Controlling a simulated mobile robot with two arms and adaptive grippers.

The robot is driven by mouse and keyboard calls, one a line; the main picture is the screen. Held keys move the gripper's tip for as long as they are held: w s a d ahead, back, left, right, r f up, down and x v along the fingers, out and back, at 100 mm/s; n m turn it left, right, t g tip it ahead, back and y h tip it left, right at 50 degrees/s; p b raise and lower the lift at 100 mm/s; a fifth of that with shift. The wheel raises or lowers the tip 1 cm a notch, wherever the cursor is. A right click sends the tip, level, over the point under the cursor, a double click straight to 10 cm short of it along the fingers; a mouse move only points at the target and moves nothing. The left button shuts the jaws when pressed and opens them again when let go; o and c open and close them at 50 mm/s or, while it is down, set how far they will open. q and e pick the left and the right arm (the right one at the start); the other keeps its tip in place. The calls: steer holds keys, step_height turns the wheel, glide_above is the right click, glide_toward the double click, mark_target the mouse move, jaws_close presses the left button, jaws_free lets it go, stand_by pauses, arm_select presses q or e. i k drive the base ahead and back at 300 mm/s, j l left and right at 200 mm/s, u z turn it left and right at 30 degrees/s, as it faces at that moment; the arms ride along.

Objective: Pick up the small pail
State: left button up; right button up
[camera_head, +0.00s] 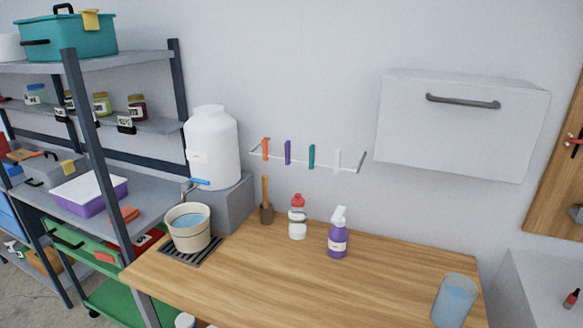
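Neither of my grippers is in view, and nothing is touching the pail.
A wooden counter (290,280) has a clear middle. Behind it stand a wooden-handled tool (266,205), a red-capped bottle (297,218) and a purple spray bottle (338,240). A blue-filled clear cup (454,302) stands at right. A loaded shelf rack (85,120) borders the left.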

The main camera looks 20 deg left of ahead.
mark_target(188, 224)
steer(key=u, duration=1.25)
steer(key=i+j+z, duration=0.3)
steer(key=i+j, duration=0.1)
steer(key=j, duration=0.1)
